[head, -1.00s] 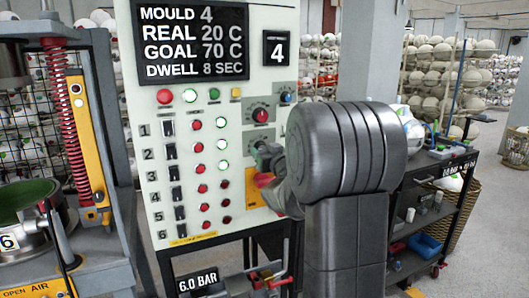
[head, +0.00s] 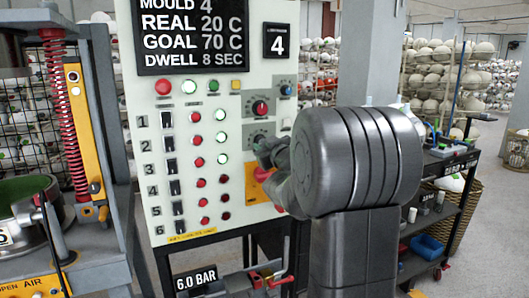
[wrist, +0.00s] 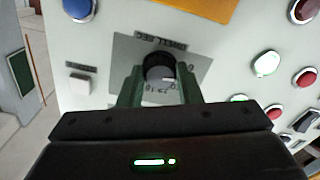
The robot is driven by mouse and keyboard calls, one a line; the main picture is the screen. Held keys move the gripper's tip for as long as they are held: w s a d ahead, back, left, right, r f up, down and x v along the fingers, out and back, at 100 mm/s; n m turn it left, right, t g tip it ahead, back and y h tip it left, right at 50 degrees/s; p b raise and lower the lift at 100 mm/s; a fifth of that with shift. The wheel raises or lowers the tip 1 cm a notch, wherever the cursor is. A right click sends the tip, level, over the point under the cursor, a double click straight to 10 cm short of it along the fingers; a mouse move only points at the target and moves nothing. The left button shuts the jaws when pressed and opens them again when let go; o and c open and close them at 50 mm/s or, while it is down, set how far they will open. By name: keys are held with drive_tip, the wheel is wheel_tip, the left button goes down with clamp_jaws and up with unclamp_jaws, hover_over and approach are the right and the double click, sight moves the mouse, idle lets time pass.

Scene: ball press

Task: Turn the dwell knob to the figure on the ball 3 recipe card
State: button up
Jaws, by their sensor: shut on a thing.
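The dwell knob (wrist: 158,68) is a dark round knob on a grey plate lettered DWELL SEC. in the wrist view. My gripper (wrist: 159,75) is shut on it, one green finger on each side. The display (head: 193,37) reads MOULD 4, REAL 20 C, GOAL 70 C, DWELL 8 SEC. No ball 3 recipe card can be made out in either view.
Rows of switches and red and green buttons lie to the left. An orange plate with a red button (head: 262,174) is just below. A black cart (head: 440,215) stands right.

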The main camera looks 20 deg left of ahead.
drive_tip(key=shift+n+b, duration=0.4)
drive_tip(key=shift+n, duration=0.3)
drive_tip(key=o, duration=1)
drive_tip(key=shift+c, duration=0.2)
drive_tip(key=shift+d, duration=0.1)
drive_tip(key=v, duration=1.3)
drive_tip(key=shift+s+d, duration=0.15)
drive_tip(key=shift+s, duration=0.15)
drive_tip(key=shift+w, duration=0.1)
